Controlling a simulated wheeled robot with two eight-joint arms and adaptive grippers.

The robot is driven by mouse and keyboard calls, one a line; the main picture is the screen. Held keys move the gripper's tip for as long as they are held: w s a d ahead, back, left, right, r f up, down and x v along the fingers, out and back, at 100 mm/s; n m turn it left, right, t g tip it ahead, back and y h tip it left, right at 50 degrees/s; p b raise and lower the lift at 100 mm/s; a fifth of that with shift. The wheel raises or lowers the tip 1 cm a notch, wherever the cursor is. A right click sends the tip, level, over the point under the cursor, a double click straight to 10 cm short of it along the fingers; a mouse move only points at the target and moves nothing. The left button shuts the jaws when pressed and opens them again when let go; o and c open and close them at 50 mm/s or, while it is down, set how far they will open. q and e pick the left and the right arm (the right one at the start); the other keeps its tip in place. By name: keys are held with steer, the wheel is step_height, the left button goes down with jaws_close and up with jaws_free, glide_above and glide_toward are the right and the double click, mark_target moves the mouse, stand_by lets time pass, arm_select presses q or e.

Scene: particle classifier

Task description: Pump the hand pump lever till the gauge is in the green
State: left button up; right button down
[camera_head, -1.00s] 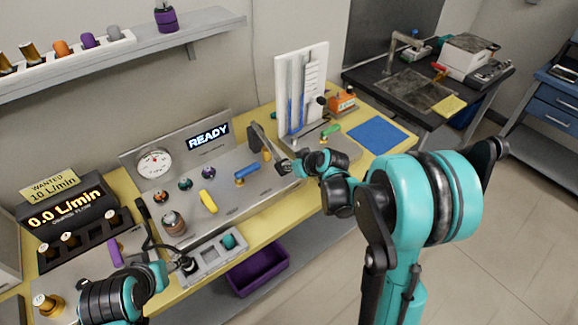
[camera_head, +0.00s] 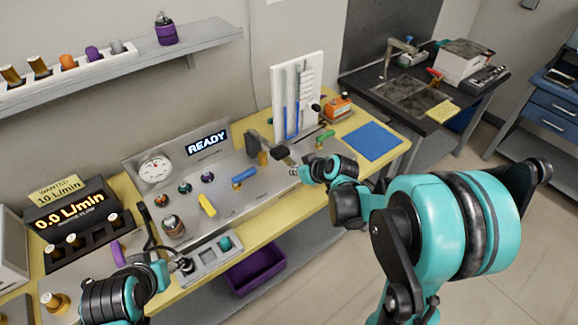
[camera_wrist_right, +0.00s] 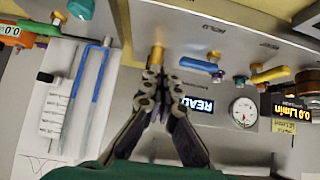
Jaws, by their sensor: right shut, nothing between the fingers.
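The panel's round white gauge (camera_head: 155,168) is left of the lit READY display; its needle is too small to read. It also shows in the right wrist view (camera_wrist_right: 244,112). The grey hand pump lever (camera_head: 278,152) is at the panel's right end, beside a brass post (camera_head: 263,158). My right gripper (camera_head: 291,168) is shut and empty by the lever's near end. In the right wrist view its fingertips (camera_wrist_right: 153,74) are close to the brass post (camera_wrist_right: 157,54); whether they touch the lever is unclear. My left gripper (camera_head: 184,264) is low left, its fingers unclear.
Blue (camera_head: 244,175) and yellow (camera_head: 206,205) handles and several knobs stand on the panel. A white board with blue tubes (camera_head: 297,95) stands behind right. The flow display (camera_head: 70,212) reads 0.0 L/min. A purple bin (camera_head: 255,272) is below the bench.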

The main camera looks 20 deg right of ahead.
arm_select(q)
steer(key=shift+w+a+r+p, duration=0.15)
steer(key=shift+w+r+p, duration=0.1)
steer(key=shift+r+p, duration=0.4)
arm_select(e)
steer(key=s, duration=0.1)
steer(key=s+d+r, duration=0.1)
steer(key=s, duration=0.1)
steer(key=s+r, duration=0.1)
steer(key=shift+s+d+r, duration=0.1)
steer(key=shift+s+d, duration=0.05)
steer(key=shift+d, duration=0.1)
stand_by(1.1)
